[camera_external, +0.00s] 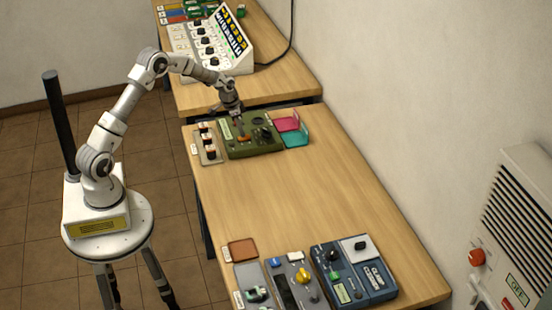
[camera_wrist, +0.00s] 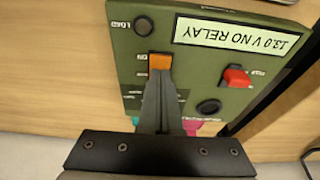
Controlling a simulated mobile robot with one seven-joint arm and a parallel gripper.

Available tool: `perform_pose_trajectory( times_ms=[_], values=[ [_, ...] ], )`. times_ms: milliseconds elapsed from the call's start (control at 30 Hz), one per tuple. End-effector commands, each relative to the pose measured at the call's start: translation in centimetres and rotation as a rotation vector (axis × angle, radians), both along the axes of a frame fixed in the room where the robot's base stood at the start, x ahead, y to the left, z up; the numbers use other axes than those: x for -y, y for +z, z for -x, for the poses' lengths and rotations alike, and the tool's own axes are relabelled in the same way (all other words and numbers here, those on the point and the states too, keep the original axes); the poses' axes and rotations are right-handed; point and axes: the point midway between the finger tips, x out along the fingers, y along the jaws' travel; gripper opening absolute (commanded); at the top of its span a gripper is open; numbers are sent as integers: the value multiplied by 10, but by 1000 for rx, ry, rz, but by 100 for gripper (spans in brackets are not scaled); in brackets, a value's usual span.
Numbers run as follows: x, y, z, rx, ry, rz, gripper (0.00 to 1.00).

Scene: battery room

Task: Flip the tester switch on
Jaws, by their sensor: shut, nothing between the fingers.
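The green tester (camera_external: 268,146) lies on the wooden table below my arm. In the wrist view the tester (camera_wrist: 187,60) appears upside down, and its label (camera_wrist: 240,33) reads "13.0 V NO RELAY". An orange switch (camera_wrist: 160,61) sits on its panel, and it also shows in the external view (camera_external: 244,138). My gripper (camera_wrist: 158,76) is shut and empty, its fingertips right at the orange switch; I cannot tell whether they touch it. In the external view my gripper (camera_external: 239,122) points down over the tester. The fingers hide part of the panel.
A red switch (camera_wrist: 236,76) and black knobs (camera_wrist: 208,107) are close by on the panel. A pale switch panel (camera_external: 208,145) stands left of the tester, pink (camera_external: 286,124) and teal (camera_external: 297,138) trays right. The middle of the table (camera_external: 290,200) is clear.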

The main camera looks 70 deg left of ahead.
Motion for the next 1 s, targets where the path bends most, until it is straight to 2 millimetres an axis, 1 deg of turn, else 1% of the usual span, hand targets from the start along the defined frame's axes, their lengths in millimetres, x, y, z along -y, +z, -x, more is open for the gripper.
perform_pose_trajectory(
  times_ms=[67, 167, 267, 367, 400, 700, 800, 1000],
  values=[
    [0, 2, 0, 0, 0, 0, 0],
    [0, 11, 1, 1, 0, -1, 0],
    [0, 27, 3, 1, 0, -1, 0],
    [0, 51, 5, 3, 0, -2, 0],
    [-1, 52, 10, 2, 1, -2, 0],
    [0, 105, 38, 2, 0, -2, 0],
    [0, 117, 44, 2, 1, -2, 0],
    [0, 128, 51, 0, 0, 0, 0]
  ],
)
